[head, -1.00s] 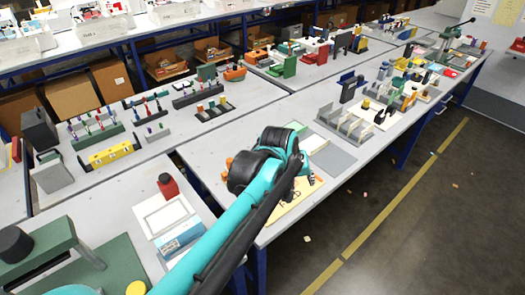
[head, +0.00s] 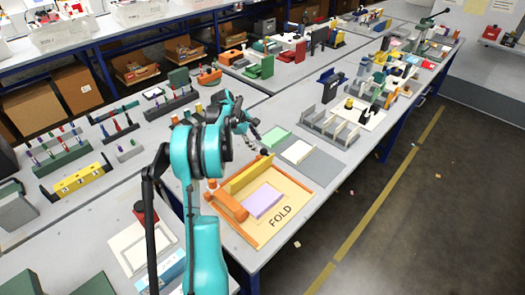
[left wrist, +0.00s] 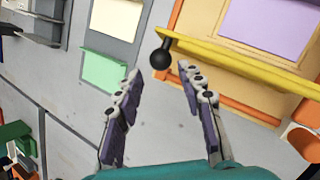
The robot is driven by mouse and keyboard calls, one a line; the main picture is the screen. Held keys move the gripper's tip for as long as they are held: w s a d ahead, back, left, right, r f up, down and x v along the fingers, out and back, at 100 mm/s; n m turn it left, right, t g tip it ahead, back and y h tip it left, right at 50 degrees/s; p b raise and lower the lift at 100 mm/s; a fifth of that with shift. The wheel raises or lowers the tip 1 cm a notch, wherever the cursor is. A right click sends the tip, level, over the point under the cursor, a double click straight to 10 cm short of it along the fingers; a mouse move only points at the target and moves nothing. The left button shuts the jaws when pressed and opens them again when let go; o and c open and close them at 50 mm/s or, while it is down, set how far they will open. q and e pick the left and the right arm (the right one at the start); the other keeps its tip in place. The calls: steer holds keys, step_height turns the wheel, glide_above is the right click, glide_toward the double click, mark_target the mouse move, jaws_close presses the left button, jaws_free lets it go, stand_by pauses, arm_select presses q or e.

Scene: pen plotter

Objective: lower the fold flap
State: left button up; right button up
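The fold station is a tan board (head: 297,204) marked FOLD, with orange rails and a lilac sheet (head: 263,201). The yellow fold flap (head: 251,174) stands raised along the board's far side, behind the sheet. In the left wrist view the flap (left wrist: 240,55) shows as a narrow yellow bar. A black ball knob (left wrist: 160,58) sticks out from its end. My left gripper (head: 256,136) is above and behind the flap. In the left wrist view its fingers (left wrist: 159,72) are open and empty, with the knob just beyond the gap between the tips. My right gripper is out of view.
A green block (head: 275,137) and a white card (head: 297,152) on a grey plate lie just beyond the board. An orange cylinder (head: 228,203) is at its left side. Grey racks (head: 330,125) stand farther right.

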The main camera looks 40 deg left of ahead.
mark_target(263, 150)
arm_select(q)
steer(key=b+x, duration=0.1)
steer(key=x, duration=0.5)
steer(key=shift+w+d+f+b, duration=0.1)
steer(key=shift+w+f+b, duration=0.1)
steer(key=shift+b, duration=0.2)
steer(key=shift+s+r, duration=0.1)
jaws_close()
